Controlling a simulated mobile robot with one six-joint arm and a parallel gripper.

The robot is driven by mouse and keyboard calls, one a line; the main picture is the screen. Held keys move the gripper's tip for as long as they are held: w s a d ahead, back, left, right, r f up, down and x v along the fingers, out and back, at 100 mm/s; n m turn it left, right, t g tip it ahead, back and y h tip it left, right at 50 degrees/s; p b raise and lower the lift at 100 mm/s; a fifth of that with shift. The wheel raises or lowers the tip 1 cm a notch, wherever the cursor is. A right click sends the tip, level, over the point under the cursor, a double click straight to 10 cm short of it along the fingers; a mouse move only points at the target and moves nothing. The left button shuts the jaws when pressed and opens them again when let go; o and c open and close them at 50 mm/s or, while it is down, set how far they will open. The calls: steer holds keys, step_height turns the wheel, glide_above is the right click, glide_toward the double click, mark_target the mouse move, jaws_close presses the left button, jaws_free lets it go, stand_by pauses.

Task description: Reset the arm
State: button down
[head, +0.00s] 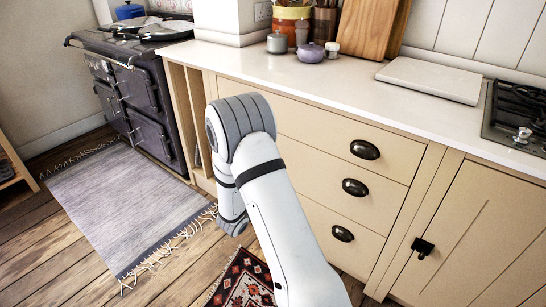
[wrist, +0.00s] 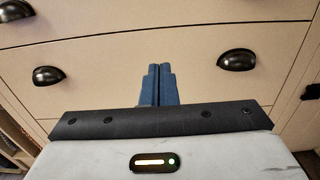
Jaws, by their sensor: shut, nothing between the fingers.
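My arm (head: 265,190) reaches up from the bottom of the head view, bent at a grey-capped joint, in front of the cream drawer cabinet. My gripper (wrist: 157,68) shows in the wrist view, its two blue fingers together with nothing between them. The fingers point at a cream drawer front (wrist: 157,30), between two dark cup handles. I cannot tell the gap between the fingertips and the drawer. In the head view the gripper is hidden behind the arm.
The drawers (head: 325,150) stand close to my arm, with dark handles (head: 365,149) sticking out. The white worktop (head: 345,75) above holds jars, boards and a hob (head: 520,115). A black range cooker (head: 130,90) stands at left. Rugs (head: 130,205) lie on the wooden floor.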

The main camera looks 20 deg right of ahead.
steer(key=s+d+r+m+g+y+p, duration=0.2)
steer(key=s+r+m+g+p, duration=0.4)
steer(key=s+r, duration=0.4)
steer(key=s+d+r+m+g+y+p, duration=0.2)
steer(key=s+r+m+g+p, duration=0.25)
steer(key=s+r+m, duration=0.5)
steer(key=s+a+r+m+t+y+p, duration=0.3)
steer(key=s+a+r+m+y+p, duration=0.5)
steer(key=a+r+y, duration=0.3)
step_height(320, 180, up, 3)
steer(key=shift+s+a+f+m+p, duration=0.1)
steer(key=shift+s+a+m+p, duration=0.25)
steer(key=shift+s+a+m, duration=0.7)
steer(key=shift+a+n, duration=0.2)
steer(key=shift+n, duration=0.2)
